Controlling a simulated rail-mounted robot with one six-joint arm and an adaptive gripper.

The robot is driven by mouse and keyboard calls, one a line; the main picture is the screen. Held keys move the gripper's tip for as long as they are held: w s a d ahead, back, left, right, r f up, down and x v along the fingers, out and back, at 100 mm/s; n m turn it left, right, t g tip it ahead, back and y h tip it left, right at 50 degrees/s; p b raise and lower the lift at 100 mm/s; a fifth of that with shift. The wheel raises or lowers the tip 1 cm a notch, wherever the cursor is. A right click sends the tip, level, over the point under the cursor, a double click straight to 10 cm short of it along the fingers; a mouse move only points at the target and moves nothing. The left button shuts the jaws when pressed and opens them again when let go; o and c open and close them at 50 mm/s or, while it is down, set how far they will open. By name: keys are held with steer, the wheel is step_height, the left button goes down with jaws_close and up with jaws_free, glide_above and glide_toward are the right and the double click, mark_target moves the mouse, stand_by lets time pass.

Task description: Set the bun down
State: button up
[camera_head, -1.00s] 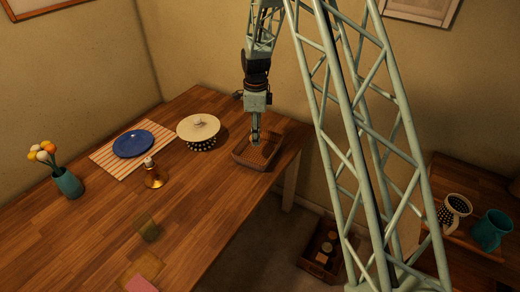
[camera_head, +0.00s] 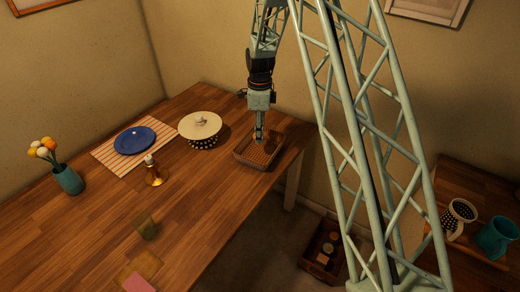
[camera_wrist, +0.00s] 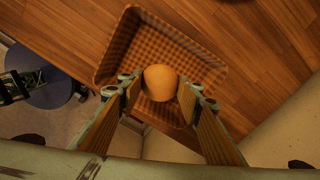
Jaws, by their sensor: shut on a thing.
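The bun (camera_wrist: 160,83) is round and orange-brown in the wrist view. My gripper (camera_wrist: 158,88) is shut on it, with one finger on each side. The bun is over a shallow rectangular tray (camera_wrist: 113,43) with a brown checked lining. In the head view my gripper (camera_head: 259,138) points down above the same tray (camera_head: 257,164) at the table's right end. The bun is small and partly hidden by the fingers there. I cannot tell whether its underside touches the lining.
A side table at right holds a spotted mug (camera_head: 457,215) and teal mug (camera_head: 496,237).

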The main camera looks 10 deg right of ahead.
glide_above(260, 152)
steer(key=shift+s+f, duration=0.15)
steer(key=shift+f, duration=2.1)
steer(key=shift+f, duration=0.1)
steer(key=shift+f+b, duration=0.35)
steer(key=shift+f, duration=1.4)
steer(key=shift+f, duration=0.2)
steer(key=o, duration=0.8)
steer(key=shift+o, duration=0.2)
steer(key=shift+r, duration=0.2)
step_height(260, 152, up, 12)
steer(key=shift+p, duration=0.55)
